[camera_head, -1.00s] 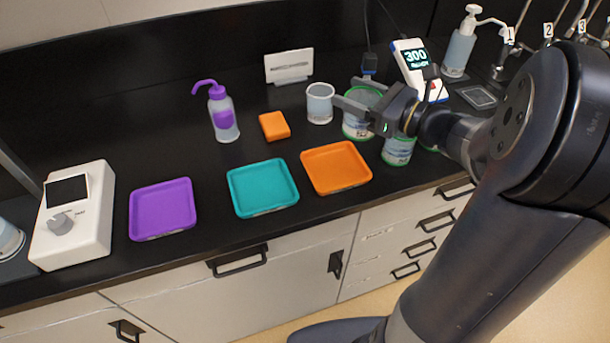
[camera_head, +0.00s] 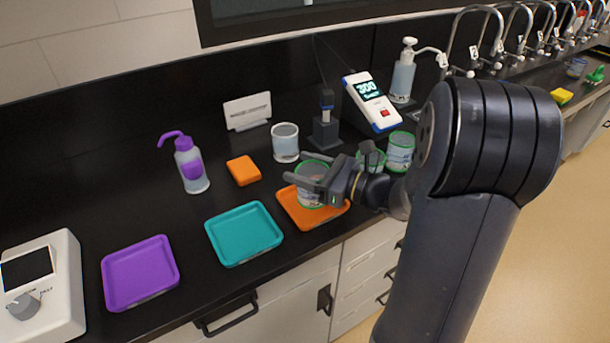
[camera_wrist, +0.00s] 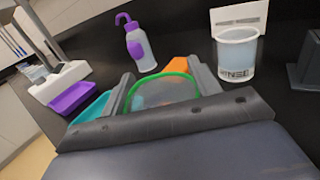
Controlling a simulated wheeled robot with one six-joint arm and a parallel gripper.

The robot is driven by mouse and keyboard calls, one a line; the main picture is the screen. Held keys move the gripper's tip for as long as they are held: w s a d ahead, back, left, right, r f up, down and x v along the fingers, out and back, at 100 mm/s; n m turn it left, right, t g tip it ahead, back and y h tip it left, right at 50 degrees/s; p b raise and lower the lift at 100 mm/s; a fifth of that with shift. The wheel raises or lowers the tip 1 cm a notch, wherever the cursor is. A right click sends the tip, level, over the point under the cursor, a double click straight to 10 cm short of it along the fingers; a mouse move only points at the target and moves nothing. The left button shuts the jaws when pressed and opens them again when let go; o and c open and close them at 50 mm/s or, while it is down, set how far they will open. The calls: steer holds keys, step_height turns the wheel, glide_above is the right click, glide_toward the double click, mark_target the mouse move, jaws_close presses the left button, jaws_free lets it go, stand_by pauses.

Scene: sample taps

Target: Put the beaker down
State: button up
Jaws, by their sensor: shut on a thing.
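A clear beaker with a green rim (camera_head: 311,190) is between the fingers of my gripper (camera_head: 305,174), which is shut on it. In the head view the beaker is over the orange tray (camera_head: 329,217); I cannot tell whether its base touches the tray. In the wrist view the green-rimmed beaker (camera_wrist: 163,93) sits upright between the two grey fingers, its lower part hidden by my gripper.
A teal tray (camera_head: 243,235) and a purple tray (camera_head: 140,273) lie to the left. A beaker without green rim (camera_head: 285,143) stands behind, near an orange block (camera_head: 243,171) and a purple-capped wash bottle (camera_head: 190,165). Green-rimmed beakers (camera_head: 400,151) stand to the right.

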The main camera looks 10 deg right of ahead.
steer(key=shift+f, duration=0.7)
steer(key=shift+f, duration=0.2)
steer(key=o, duration=1.3)
steer(key=shift+r, duration=0.15)
steer(key=shift+d, duration=0.1)
steer(key=v, duration=1.2)
steer(key=shift+b, duration=0.3)
